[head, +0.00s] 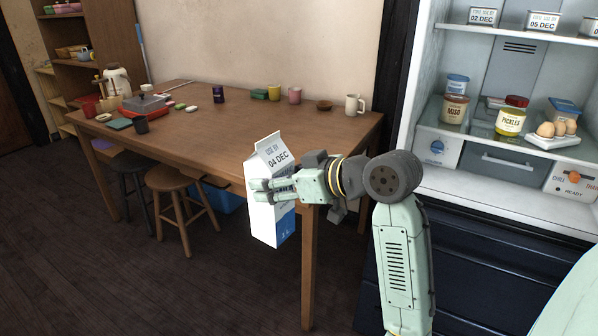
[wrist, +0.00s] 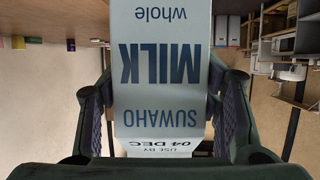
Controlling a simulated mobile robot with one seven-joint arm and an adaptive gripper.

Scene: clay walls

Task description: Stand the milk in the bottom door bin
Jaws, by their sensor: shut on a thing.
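The milk (head: 272,215) is a tall white and blue carton with a gable top, marked "USE BY 04 DEC". My gripper (head: 270,191) is shut around its upper half and holds it upright, in front of the table's front edge and clear of the floor. In the wrist view the milk (wrist: 168,60) stands between the two fingers (wrist: 165,110), its lettering upside down. The fridge (head: 425,100) is open on the right, with its lit shelves showing. The bottom door bin is not visible in either view.
A wooden table (head: 230,125) holds a white mug (head: 355,104), cups and kitchen things. Stools (head: 180,205) stand under its left side. Fridge shelves hold a miso jar (head: 454,108), pickles (head: 511,117) and eggs (head: 555,130). The floor at front left is clear.

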